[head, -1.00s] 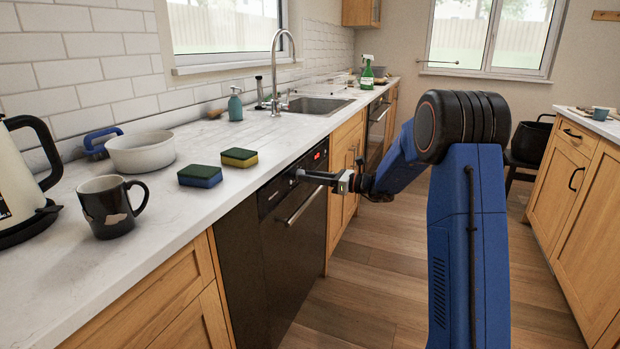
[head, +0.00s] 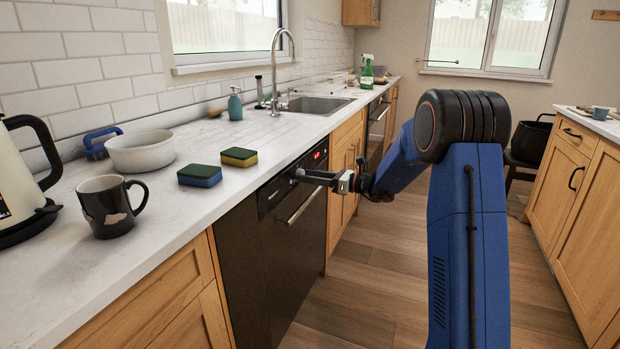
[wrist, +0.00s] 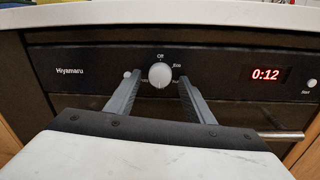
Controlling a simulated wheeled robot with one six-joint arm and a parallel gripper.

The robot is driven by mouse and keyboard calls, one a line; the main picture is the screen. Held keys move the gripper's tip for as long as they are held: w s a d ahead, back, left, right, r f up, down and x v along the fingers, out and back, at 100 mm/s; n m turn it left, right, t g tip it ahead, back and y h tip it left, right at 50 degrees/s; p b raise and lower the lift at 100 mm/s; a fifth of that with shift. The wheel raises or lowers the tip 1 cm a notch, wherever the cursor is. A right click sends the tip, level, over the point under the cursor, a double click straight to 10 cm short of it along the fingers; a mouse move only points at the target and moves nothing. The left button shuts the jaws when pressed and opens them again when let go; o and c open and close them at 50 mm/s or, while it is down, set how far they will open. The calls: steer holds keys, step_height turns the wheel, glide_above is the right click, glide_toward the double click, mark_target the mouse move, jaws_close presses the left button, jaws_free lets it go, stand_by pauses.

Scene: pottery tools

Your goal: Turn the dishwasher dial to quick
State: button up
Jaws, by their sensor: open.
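The dishwasher (head: 262,262) is a black built-in unit under the counter. Its light round dial (wrist: 160,75) sits on the black control panel in the wrist view, with "Off" printed above it and "Eco" at its upper right. Other labels beside the dial are too small or covered to read. A red display (wrist: 265,74) reads 0:12. My gripper (wrist: 158,84) is open, with one finger on each side of the dial. I cannot tell whether the fingers touch it. In the head view my gripper (head: 305,176) reaches the panel from the right and hides the dial.
The dishwasher handle (head: 305,205) runs below the panel. The countertop (head: 215,240) overhangs just above. Two sponges (head: 200,176) (head: 240,157), a dark mug (head: 110,205) and a white bowl (head: 140,150) stand on it. The floor (head: 370,270) beside the dishwasher is clear.

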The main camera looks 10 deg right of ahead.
steer(key=v, duration=1.7)
steer(key=shift+d, duration=0.15)
steer(key=shift+s, duration=0.1)
steer(key=s+a+n+g+h, duration=0.35)
steer(key=s+a+n, duration=0.35)
steer(key=s, duration=0.5)
steer(key=s+a+n+g+h, duration=0.2)
steer(key=s+a+n+g, duration=0.25)
steer(key=s+a, duration=0.65)
steer(key=s+d+f+n+t+h, duration=0.1)
steer(key=s+d+n+h, duration=0.2)
steer(key=s, duration=0.5)
steer(key=s+d+f+n+t+h, duration=0.1)
steer(key=s+d+n+h, duration=0.2)
steer(key=s+n, duration=0.3)
steer(key=s+d+f+n+t+h, duration=0.1)
steer(key=s+d+n+h, duration=0.2)
steer(key=s, duration=0.7)
steer(key=shift+d+f+n+h, duration=0.35)
steer(key=shift+d+n, duration=0.05)
steer(key=shift+n, duration=0.85)
steer(key=shift+w, duration=0.1)
